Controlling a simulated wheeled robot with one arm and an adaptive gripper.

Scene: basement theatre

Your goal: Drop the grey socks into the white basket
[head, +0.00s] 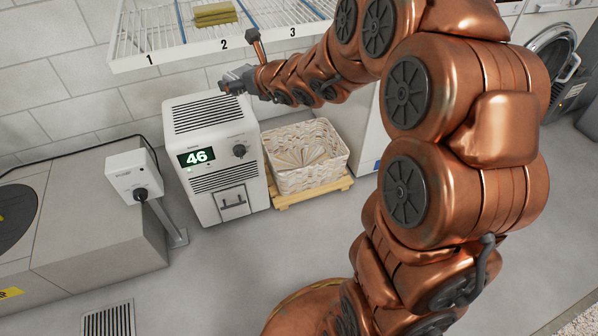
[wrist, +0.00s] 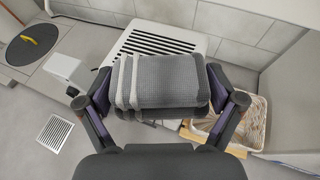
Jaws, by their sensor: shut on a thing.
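The grey socks (wrist: 168,80) are a folded, ribbed bundle with paler edges at the left, held between the two fingers of my gripper (wrist: 160,103). In the head view my gripper (head: 240,80) is above the top back of the white dehumidifier, left of and higher than the basket; the socks are hard to make out there. The white basket (head: 325,178) is woven and open-topped, with a pale fan-like pattern inside, and stands on a small wooden pallet. In the wrist view the basket (wrist: 252,116) is at the right, partly hidden by the right finger.
The dehumidifier (head: 225,150), showing 46, stands directly left of the basket. A wire shelf (head: 180,53) numbered 1 to 3 hangs above, with a folded yellow-green cloth (head: 214,14). A white box on a post (head: 135,178) stands left. The floor in front is clear.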

